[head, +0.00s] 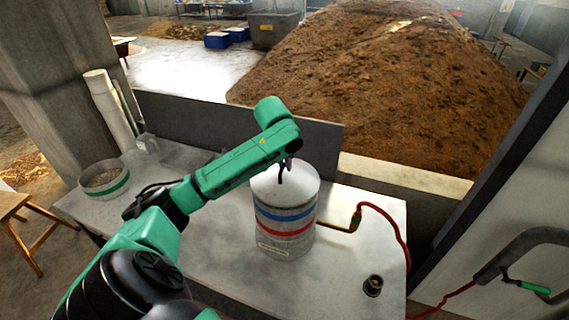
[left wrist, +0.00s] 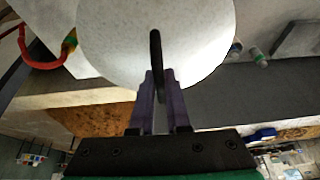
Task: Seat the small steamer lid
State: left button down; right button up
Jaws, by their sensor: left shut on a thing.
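The small steamer lid (left wrist: 200,40) is a pale round disc with a dark upright handle (left wrist: 156,50). In the head view the lid (head: 270,184) is at the top of a grey cylindrical steamer (head: 272,243) with blue and red bands. I cannot tell whether it rests fully on the rim. My left gripper (left wrist: 162,88) is shut on the lid's handle, above the steamer; its fingers are mostly hidden behind the arm in the head view. My right gripper is in neither view.
A green-banded round container (head: 104,190) stands at the table's left. A red hose (head: 393,222) with a brass valve joins the steamer's right side. A small dark cup-like fitting (head: 373,286) sits at front right. A low grey wall (head: 318,146) runs behind the table (head: 345,260).

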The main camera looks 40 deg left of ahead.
pick_arm(q)
jog(key=shift+f, duration=0.1)
jog(key=shift+f, duration=0.4)
jog(key=shift+f, duration=0.2)
dwell(0.3)
jog(key=c, duration=0.8)
grip_release()
